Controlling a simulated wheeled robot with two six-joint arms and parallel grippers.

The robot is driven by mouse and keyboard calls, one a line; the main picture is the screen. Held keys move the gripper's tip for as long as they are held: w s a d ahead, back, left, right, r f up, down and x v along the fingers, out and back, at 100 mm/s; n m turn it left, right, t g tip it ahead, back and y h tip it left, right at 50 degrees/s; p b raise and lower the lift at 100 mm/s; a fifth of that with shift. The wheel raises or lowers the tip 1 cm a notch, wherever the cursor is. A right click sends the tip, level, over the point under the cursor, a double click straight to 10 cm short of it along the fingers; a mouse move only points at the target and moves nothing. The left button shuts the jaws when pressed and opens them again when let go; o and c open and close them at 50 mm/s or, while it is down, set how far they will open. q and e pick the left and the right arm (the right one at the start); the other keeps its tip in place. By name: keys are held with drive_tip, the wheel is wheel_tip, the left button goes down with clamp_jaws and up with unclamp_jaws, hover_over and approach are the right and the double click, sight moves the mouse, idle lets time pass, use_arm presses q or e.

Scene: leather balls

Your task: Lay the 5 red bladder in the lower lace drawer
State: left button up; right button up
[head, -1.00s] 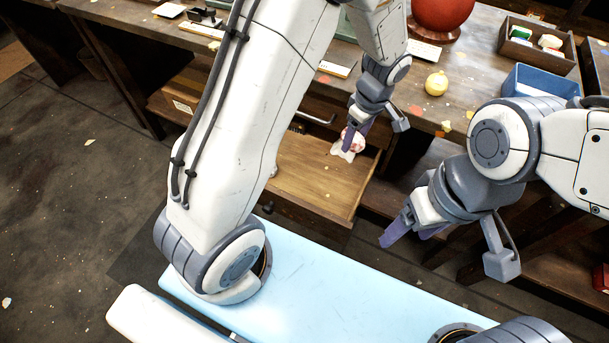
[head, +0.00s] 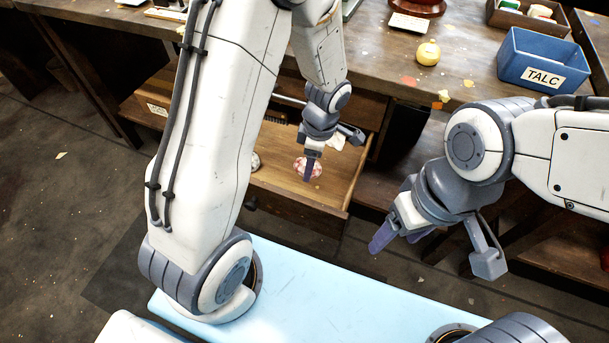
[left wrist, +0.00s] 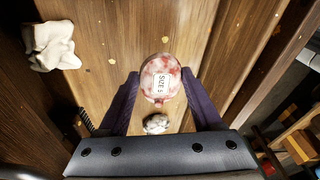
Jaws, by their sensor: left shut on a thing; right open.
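The red-and-white blotched bladder (head: 317,170) is between my left gripper's fingers (head: 309,172), inside an open wooden drawer (head: 328,194). In the left wrist view the bladder (left wrist: 160,72) shows a "SIZE 5" label, and the left gripper (left wrist: 163,95) is shut on it. I cannot tell whether it touches the drawer floor. A grey-white mottled ball (left wrist: 156,123) lies in the drawer beside it, partly hidden by my arm in the head view (head: 256,162). My right gripper (head: 397,237) is open and empty, in front of the drawer to the right.
A crumpled white cloth (left wrist: 52,45) lies in the drawer. On the desk (head: 385,68) above are a yellow ball (head: 428,53), a blue TALC bin (head: 545,62) and a wooden box (head: 526,18) with small items. My left arm hides the drawer's left part.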

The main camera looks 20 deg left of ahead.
use_arm(q)
drive_tip(key=shift+s+a+f, duration=0.35)
drive_tip(key=shift+a+f, duration=0.1)
drive_tip(key=shift+a, duration=0.1)
wheel_tip(320, 180, down, 4)
drive_tip(key=shift+b, duration=0.6)
drive_tip(key=shift+f, duration=0.1)
drive_tip(key=o, duration=1.4)
